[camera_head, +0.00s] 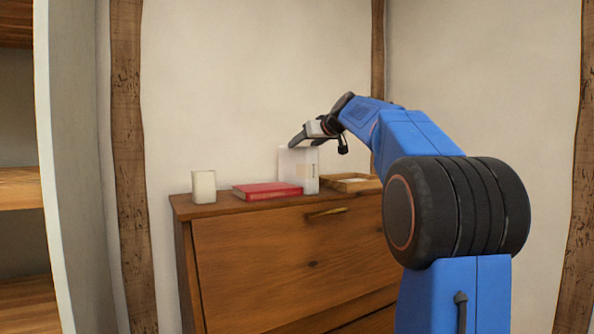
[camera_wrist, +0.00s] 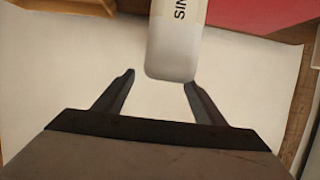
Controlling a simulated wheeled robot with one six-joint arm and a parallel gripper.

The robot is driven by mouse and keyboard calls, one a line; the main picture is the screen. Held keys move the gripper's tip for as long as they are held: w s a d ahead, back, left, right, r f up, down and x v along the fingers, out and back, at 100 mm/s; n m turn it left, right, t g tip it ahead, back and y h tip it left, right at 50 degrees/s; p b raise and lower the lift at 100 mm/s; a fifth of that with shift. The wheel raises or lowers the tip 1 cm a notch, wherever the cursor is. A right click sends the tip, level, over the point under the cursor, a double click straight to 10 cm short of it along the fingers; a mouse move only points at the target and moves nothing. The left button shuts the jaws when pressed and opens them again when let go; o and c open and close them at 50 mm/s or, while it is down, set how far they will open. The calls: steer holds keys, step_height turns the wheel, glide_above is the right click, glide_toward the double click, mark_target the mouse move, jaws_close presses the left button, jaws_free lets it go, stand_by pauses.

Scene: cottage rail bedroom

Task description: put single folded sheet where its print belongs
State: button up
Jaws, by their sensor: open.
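In the head view a white, upright, block-like thing (camera_head: 299,172) stands on the wooden dresser, behind the red book; it may be the folded sheet. My gripper (camera_head: 298,138) is at its top edge; contact cannot be told. In the wrist view my gripper (camera_wrist: 160,78) is open, its two dark fingers spread over a broad white surface (camera_wrist: 72,62). A pale, round-cornered piece (camera_wrist: 172,58) printed "SIN" reaches down to the gap between the fingertips. The rest of its print is cut off by the frame. Nothing is visibly gripped.
A red book (camera_head: 267,191) lies on the dresser top (camera_head: 222,208). A cream cup-like thing (camera_head: 203,187) stands at the left, and a shallow wooden tray (camera_head: 352,187) at the right. Open wooden shelves (camera_head: 25,188) are at the far left. Walls close off the back and right.

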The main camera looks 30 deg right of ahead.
steer(key=shift+a+x, duration=0.15)
steer(key=shift+x, duration=1.2)
steer(key=shift+a+x, duration=0.15)
steer(key=shift+x, duration=1.15)
jaws_close()
